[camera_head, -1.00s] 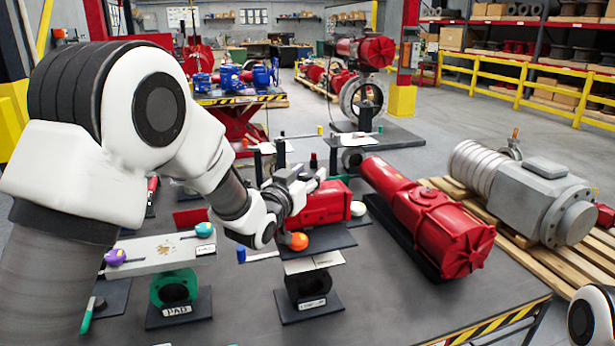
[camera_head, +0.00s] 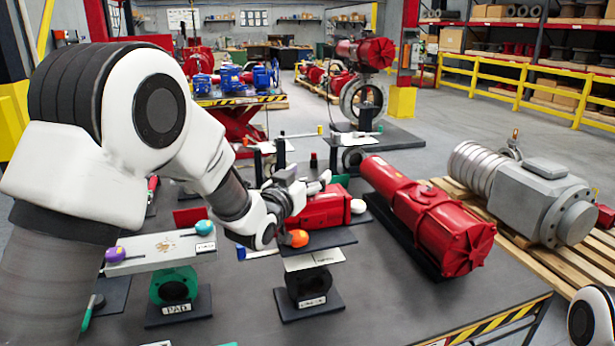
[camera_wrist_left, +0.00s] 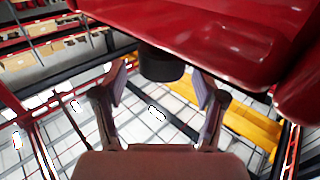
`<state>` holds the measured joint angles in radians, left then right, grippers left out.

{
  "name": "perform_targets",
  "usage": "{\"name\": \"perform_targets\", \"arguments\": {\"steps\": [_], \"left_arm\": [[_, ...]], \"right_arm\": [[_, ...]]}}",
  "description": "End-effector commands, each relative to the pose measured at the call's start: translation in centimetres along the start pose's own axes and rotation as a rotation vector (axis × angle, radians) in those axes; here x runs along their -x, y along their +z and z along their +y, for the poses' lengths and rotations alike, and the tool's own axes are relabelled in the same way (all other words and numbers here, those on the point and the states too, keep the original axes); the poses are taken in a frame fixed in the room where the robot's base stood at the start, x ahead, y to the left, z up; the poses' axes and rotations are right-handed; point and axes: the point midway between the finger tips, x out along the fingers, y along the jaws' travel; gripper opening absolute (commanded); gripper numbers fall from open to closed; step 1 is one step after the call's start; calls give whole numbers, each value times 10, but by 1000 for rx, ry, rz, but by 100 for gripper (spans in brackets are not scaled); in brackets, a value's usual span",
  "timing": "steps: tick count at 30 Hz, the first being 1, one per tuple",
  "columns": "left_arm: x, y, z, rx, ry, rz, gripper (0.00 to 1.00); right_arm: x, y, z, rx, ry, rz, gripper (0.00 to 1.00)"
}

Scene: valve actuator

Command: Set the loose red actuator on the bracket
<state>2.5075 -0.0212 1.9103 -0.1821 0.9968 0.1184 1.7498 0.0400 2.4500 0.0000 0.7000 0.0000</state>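A small red actuator (camera_head: 325,207) with a white end cap lies on a dark plate (camera_head: 330,239) in the middle of the table. Just in front of it stands a black bracket (camera_head: 313,285) with a light, labelled top plate. My left gripper (camera_head: 312,184) is at the actuator's upper left side; my wrist partly hides that side. In the left wrist view the two fingers (camera_wrist_left: 160,92) stand apart, with a dark round stub (camera_wrist_left: 162,64) under a red body (camera_wrist_left: 200,28) between their tips. A gap shows beside the stub. My right gripper is out of view.
A long red actuator (camera_head: 430,220) lies on a dark base to the right. A grey motor-like unit (camera_head: 525,190) rests on a pallet beyond it. A green bracket (camera_head: 175,287) under a plate with coloured knobs stands at left.

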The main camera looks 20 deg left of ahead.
Motion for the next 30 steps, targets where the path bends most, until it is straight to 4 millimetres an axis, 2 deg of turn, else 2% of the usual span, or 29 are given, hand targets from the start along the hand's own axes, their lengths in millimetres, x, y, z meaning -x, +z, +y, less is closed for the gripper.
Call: {"name": "perform_targets", "arguments": {"steps": [8,11,21,25,30], "left_arm": [[6,5,0,1,0,-11,71],[21,4,0,2,0,-10,71],[104,1,0,3,-1,-4,71],[118,1,0,1,0,-2,71],[121,1,0,0,0,-2,71]], "right_arm": [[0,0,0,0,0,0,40],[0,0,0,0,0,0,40],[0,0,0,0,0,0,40],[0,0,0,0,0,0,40],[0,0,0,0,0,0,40]]}}
